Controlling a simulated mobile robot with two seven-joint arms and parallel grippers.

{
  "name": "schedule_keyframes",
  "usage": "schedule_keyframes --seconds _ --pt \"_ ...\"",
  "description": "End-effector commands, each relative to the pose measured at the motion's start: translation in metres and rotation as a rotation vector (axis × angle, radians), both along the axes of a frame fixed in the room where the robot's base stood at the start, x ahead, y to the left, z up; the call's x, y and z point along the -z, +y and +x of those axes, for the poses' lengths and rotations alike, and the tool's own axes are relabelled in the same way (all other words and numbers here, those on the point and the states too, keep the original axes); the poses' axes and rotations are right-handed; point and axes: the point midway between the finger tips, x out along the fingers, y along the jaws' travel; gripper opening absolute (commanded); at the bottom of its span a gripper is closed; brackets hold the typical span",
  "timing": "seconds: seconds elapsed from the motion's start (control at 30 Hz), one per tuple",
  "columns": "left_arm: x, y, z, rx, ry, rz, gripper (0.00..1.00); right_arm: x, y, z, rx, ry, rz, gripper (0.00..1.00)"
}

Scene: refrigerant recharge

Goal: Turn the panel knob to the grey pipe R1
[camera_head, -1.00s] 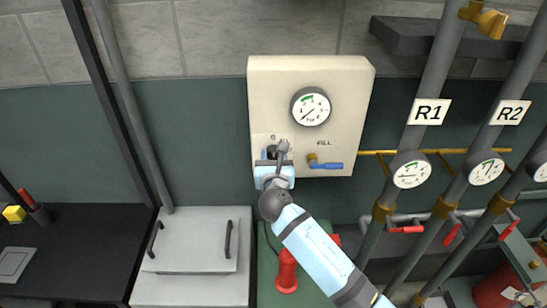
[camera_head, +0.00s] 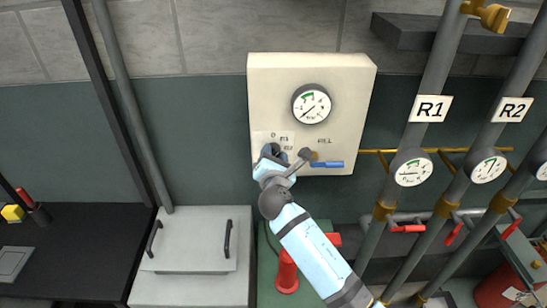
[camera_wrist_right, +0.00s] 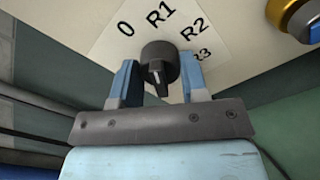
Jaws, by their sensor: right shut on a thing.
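The panel (camera_head: 348,80) is a cream box on the wall, with a dial gauge on its upper part. Its dark round knob (camera_wrist_right: 158,62) sits below the labels 0, R1, R2 and R3 in the right wrist view. My right gripper (camera_wrist_right: 158,82) is shut on the knob, with a blue finger on each side. A white mark shows low on the knob; I cannot tell which label it is set to. In the head view my right gripper (camera_head: 273,156) covers most of the knob. The grey pipe R1 (camera_head: 440,65) stands right of the panel. My left gripper is not in view.
A blue-handled valve (camera_head: 328,164) sits just right of the knob, under FILL. Pipe R2 (camera_head: 520,75) and another pipe with gauges and red handles stand at right. A red-handled object (camera_head: 287,272) is below the panel, beside my right arm.

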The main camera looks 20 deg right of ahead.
Motion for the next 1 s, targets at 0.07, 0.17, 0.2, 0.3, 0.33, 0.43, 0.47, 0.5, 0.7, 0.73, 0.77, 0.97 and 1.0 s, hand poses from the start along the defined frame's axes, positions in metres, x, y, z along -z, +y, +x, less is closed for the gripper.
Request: schedule_keyframes --seconds 0.07,0.17,0.2,0.3,0.33,0.43,0.47,0.5,0.7,0.73,0.77,0.97,1.0 --pt "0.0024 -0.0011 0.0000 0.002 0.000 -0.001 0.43 0.0001 -0.0001 0.0001 0.000 -0.016 0.046 0.17" --pt "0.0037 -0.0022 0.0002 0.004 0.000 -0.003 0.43 0.0000 -0.0002 0.0002 0.000 -0.030 0.095 0.17" --pt "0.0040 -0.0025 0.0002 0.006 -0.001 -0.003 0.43 -0.0001 -0.0002 0.0001 0.000 -0.035 0.113 0.17" --pt "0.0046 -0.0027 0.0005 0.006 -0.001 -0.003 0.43 -0.0004 -0.0004 0.0002 0.000 -0.045 0.147 0.17" --pt "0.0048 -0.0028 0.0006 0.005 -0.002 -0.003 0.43 -0.0005 -0.0004 0.0002 0.000 -0.047 0.156 0.17" --pt "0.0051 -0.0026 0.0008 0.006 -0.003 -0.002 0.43 -0.0007 -0.0005 0.0002 0.000 -0.053 0.175 0.17" --pt "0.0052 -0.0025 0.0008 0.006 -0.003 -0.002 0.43 -0.0008 -0.0005 0.0002 0.000 -0.054 0.180 0.17" --pt "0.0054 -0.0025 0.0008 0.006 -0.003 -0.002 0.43 -0.0009 -0.0006 0.0003 0.000 -0.055 0.185 0.17" --pt "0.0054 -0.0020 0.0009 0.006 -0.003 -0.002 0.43 -0.0012 -0.0006 0.0003 0.000 -0.057 0.192 0.17" --pt "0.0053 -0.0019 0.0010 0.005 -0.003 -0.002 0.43 -0.0012 -0.0006 0.0003 0.000 -0.057 0.192 0.17" --pt "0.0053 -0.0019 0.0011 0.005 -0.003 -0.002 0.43 -0.0012 -0.0006 0.0003 0.000 -0.057 0.192 0.17" --pt "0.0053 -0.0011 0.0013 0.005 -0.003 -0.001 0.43 -0.0014 -0.0005 0.0003 0.000 -0.057 0.191 0.50" --pt "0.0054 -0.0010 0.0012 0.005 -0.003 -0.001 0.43 -0.0014 -0.0005 0.0003 0.000 -0.057 0.191 0.59"
